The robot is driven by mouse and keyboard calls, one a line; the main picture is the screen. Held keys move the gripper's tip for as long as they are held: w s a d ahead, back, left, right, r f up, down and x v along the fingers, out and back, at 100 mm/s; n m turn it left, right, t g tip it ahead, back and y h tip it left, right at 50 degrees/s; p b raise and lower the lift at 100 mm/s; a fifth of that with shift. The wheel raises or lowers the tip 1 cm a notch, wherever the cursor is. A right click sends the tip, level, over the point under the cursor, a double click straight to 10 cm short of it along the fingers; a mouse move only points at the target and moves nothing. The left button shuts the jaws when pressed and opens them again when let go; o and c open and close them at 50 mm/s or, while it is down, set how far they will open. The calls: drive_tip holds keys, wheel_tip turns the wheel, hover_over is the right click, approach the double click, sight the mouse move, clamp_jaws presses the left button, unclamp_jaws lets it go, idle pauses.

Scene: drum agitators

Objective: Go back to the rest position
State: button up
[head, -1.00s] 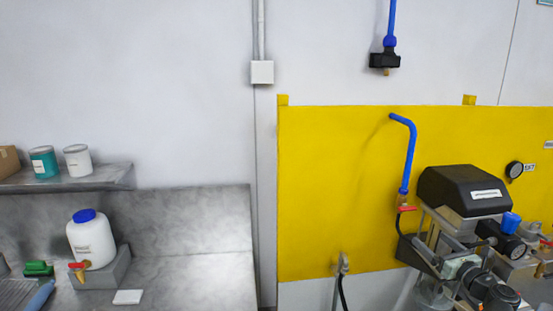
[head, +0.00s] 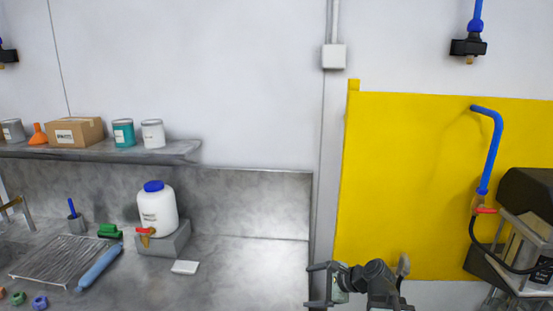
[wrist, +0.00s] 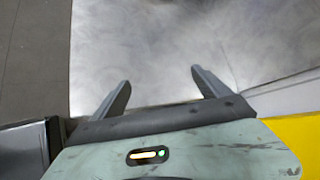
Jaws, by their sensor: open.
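My gripper (head: 318,286) is at the lower middle of the head view, beside the right end of the grey worktop and in front of the yellow wall panel. Its two fingers are apart with nothing between them. In the wrist view my gripper (wrist: 160,90) also shows spread and empty, with a smooth grey surface beyond the fingers.
A shelf (head: 180,150) holds tins and a box. A machine (head: 525,240) stands at the right by the yellow panel (head: 410,180).

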drive_tip(key=s+f+n+g+h, duration=0.1)
drive_tip(key=s+f+n, duration=0.1)
drive_tip(key=f+n, duration=0.1)
drive_tip(key=s+a+f+n+g+h, duration=0.1)
drive_tip(key=s+f+n+g+h, duration=0.1)
drive_tip(key=s+f+n, duration=0.1)
drive_tip(key=s+f+n+g+h+b, duration=0.1)
drive_tip(key=s+f+n+h, duration=0.1)
drive_tip(key=f+n, duration=0.1)
drive_tip(key=shift+s+a+f+n+g, duration=0.2)
drive_tip(key=shift+s+n+g, duration=0.1)
drive_tip(key=shift+n, duration=0.5)
drive_tip(key=s+d+n+g+h, duration=0.1)
drive_tip(key=s+d+n+h, duration=0.2)
drive_tip(key=d+n, duration=0.3)
drive_tip(key=shift+s+d+f+n+g, duration=0.25)
drive_tip(key=shift+d+f+n+g, duration=0.05)
drive_tip(key=shift+f, duration=0.15)
